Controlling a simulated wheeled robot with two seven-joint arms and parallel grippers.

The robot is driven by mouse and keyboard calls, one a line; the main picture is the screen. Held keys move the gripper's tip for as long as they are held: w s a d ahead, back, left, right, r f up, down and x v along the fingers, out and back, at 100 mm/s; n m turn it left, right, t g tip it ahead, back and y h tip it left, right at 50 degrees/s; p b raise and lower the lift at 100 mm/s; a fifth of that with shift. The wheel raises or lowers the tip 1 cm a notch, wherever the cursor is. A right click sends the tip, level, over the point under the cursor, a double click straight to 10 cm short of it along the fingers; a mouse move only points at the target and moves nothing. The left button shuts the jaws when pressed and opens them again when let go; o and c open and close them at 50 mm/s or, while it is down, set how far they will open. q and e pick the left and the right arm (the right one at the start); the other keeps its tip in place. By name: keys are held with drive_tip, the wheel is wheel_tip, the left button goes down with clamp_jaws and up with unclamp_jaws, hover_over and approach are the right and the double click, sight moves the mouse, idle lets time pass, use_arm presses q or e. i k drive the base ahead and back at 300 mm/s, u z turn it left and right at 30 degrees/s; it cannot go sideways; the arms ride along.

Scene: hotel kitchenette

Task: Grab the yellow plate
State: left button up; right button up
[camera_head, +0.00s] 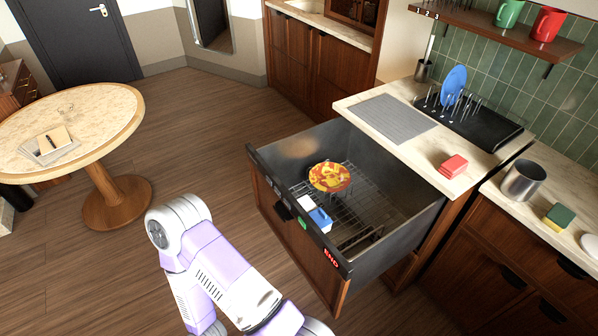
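A yellow plate with an orange-red pattern (330,177) rests in the wire rack (372,207) of a pulled-out, dark grey dishwasher drawer (405,222). Its patterned face is turned up toward me; I cannot tell exactly how the rack supports it. One of my arms, white and purple, shows at the bottom, to the left of and nearer than the drawer. It runs out of the bottom edge, and its gripper is out of the picture. My other arm and gripper are not in view.
The drawer front shows a red END sign (331,257). A blue-and-white item (319,220) lies inside its front wall. The counter holds a drying rack with a blue plate (453,84), a grey mat (391,118), red sponges (453,166) and a metal pot (523,181).

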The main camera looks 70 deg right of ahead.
sight(325, 177)
drive_tip(key=i, duration=1.5)
drive_tip(key=z, duration=2.15)
